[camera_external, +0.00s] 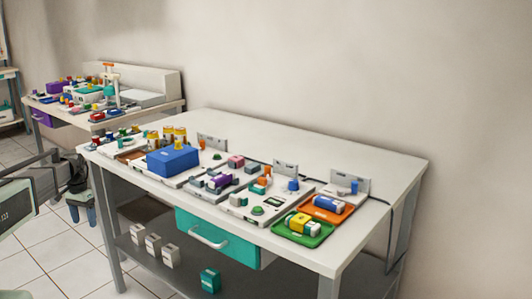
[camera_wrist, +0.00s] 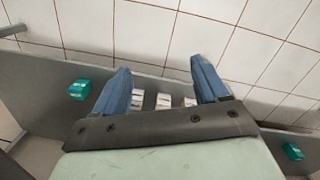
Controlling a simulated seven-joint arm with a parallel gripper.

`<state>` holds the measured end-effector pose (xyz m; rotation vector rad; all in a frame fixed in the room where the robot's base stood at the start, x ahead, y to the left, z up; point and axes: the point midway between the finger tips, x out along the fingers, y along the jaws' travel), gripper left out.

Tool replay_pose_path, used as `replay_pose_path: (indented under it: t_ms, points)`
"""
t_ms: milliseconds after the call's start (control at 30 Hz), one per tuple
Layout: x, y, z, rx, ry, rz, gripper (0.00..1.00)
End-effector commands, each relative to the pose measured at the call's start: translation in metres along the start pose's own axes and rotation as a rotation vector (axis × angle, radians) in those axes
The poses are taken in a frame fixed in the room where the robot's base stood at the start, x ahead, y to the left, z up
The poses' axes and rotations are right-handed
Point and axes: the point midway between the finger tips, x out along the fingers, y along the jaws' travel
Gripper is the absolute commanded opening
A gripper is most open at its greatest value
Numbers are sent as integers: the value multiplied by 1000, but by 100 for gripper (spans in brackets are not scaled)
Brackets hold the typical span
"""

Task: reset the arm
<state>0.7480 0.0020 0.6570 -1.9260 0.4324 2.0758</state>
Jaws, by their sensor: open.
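My gripper (camera_wrist: 160,68) shows in the wrist view with its two blue fingers spread wide apart and nothing between them. In the external view my gripper (camera_external: 82,212) hangs at the left, fingers pointing down, beside the left end of the white table (camera_external: 310,150) and below its top. It appears clear of the table, though the exact gap is hard to judge. Part of my arm is cut off by the left picture edge.
White boxes (camera_external: 153,244) and a teal box (camera_external: 210,280) stand on the lower shelf (camera_external: 185,278). A blue box (camera_external: 172,160), a green tray (camera_external: 305,238) and an orange tray (camera_external: 333,213) are on the tabletop. Another crowded table (camera_external: 150,98) stands behind left. The tabletop's back strip is clear.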

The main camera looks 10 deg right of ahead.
Motion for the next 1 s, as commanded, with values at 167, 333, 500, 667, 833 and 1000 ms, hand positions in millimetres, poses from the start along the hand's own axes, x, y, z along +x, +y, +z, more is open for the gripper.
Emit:
replay_pose_path:
  t_ms: [167, 333, 500, 667, 833, 1000]
  points:
    - [60, 8, 57, -87, -59, 26, 73]
    - [109, 18, 108, -168, -112, 48, 73]
    - [151, 36, 159, -237, -168, 66, 73]
    - [185, 59, 208, -288, -223, 81, 73]
    - [214, 90, 261, -325, -287, 94, 73]
    - [235, 123, 314, -350, -352, 102, 73]
